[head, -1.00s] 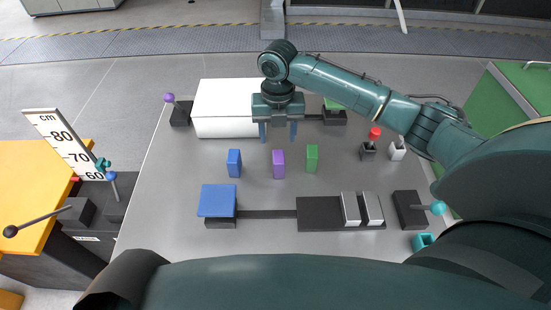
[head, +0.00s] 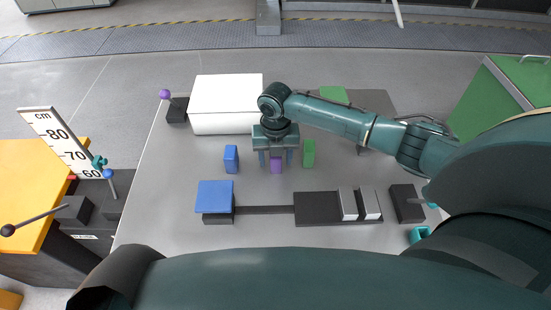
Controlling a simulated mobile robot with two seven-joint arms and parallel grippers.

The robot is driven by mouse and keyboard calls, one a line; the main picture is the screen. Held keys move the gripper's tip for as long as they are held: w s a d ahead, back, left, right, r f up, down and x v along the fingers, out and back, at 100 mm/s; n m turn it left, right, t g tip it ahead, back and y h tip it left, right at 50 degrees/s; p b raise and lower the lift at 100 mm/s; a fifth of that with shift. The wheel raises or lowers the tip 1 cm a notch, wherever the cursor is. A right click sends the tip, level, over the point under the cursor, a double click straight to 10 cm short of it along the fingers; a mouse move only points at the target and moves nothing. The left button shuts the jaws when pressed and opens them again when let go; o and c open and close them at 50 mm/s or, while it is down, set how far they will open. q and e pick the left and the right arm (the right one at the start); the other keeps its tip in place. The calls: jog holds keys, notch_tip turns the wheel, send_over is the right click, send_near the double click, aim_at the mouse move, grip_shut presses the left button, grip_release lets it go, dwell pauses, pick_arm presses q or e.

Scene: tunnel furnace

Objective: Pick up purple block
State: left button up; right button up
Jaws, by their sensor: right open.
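The purple block (head: 276,165) stands upright on the grey table between a blue block (head: 231,159) and a green block (head: 308,154). My right gripper (head: 276,158) comes in from the right and points down at the purple block. Its two fingers are open, one to the left and one to the right of the block in the picture. The gripper body hides the block's upper part. I cannot tell whether the fingers touch it. My left gripper is not in view.
A white box (head: 226,104) stands behind the blocks. A blue square plate (head: 215,197) and a dark slider base (head: 315,208) lie in front. A height scale (head: 62,142) stands at the left by a yellow-topped unit (head: 50,215).

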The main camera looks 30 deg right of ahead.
jog(key=shift+c, duration=0.4)
jog(key=c, duration=1)
